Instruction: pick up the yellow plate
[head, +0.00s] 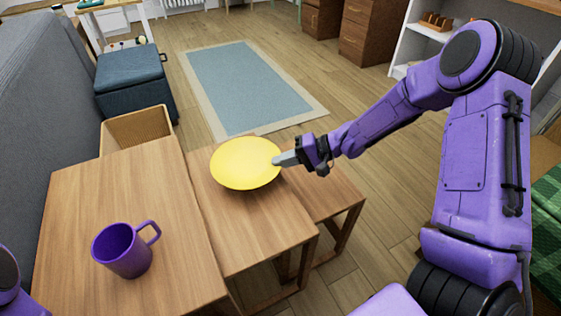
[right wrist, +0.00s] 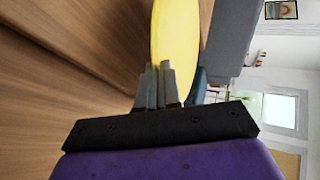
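The yellow plate (head: 243,163) is round and shallow, over the far end of the middle wooden table (head: 262,225). I cannot tell whether it touches the tabletop. My right gripper (head: 279,160) reaches in from the right and meets the plate's right rim. In the right wrist view the plate (right wrist: 174,30) shows nearly edge-on, and the fingers (right wrist: 160,85) are close together on its rim. My left gripper is out of view; only a bit of my left arm shows at the bottom left.
A purple mug (head: 122,252) stands on the left wooden table (head: 75,215). A lower wooden table (head: 325,190) lies under my right gripper. A blue ottoman (head: 133,80), a wooden box and a grey sofa (head: 45,90) are at the left. A rug lies on open floor beyond.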

